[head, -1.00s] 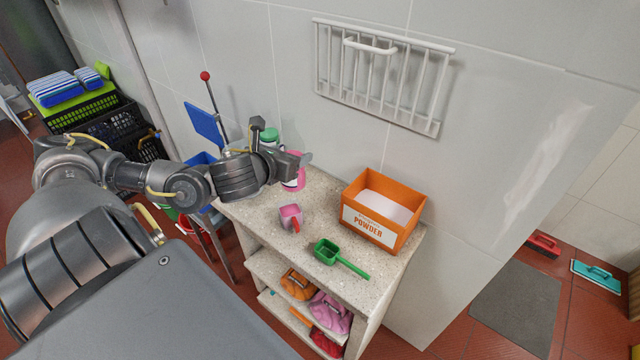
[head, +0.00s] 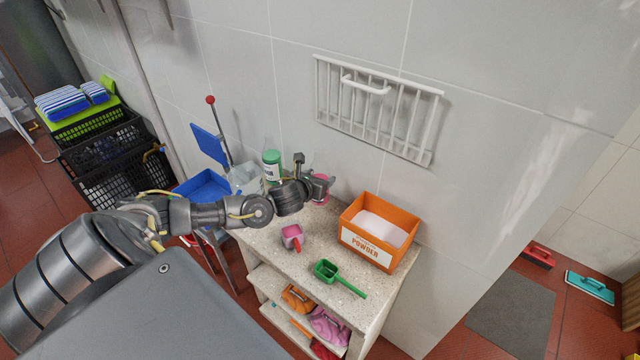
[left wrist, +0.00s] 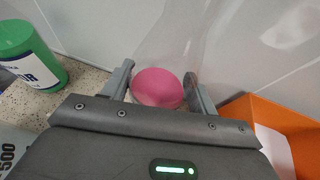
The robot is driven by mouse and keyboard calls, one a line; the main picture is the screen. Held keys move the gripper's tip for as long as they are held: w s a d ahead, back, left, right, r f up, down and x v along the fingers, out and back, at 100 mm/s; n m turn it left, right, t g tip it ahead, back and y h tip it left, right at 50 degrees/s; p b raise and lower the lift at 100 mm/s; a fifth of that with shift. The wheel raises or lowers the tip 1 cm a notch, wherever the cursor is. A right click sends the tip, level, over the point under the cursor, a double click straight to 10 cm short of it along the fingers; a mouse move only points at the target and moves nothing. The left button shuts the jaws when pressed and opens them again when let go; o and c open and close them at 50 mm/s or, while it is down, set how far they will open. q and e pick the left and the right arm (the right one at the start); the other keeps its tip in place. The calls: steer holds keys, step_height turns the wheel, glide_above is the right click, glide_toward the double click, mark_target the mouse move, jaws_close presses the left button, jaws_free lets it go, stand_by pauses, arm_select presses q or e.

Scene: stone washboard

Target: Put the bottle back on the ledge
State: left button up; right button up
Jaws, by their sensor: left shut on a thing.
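My left gripper (head: 325,184) is over the back of the speckled stone ledge (head: 270,238), close to the tiled wall. It is shut on the bottle (left wrist: 158,88), whose rounded pink part shows between the two fingers in the left wrist view. In the head view the bottle (head: 320,198) is mostly hidden by the gripper; only pink and a faint clear outline show. I cannot tell whether its base touches the ledge. My right gripper is not in view.
A green-and-white container (head: 272,166) stands at the back left. An orange powder box (head: 378,230) is close to the right of the gripper. A pink cup (head: 292,237) and a green scoop (head: 338,276) sit in front. A white rack (head: 375,110) hangs above.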

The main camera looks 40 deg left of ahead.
arm_select(q)
steer(key=shift+w+f, duration=0.15)
steer(key=shift+f, duration=0.7)
steer(key=shift+w+f, duration=0.1)
steer(key=shift+f, duration=0.75)
steer(key=shift+f, duration=0.15)
steer(key=o, duration=1.3)
steer(key=shift+c, duration=0.2)
steer(key=shift+s, duration=0.1)
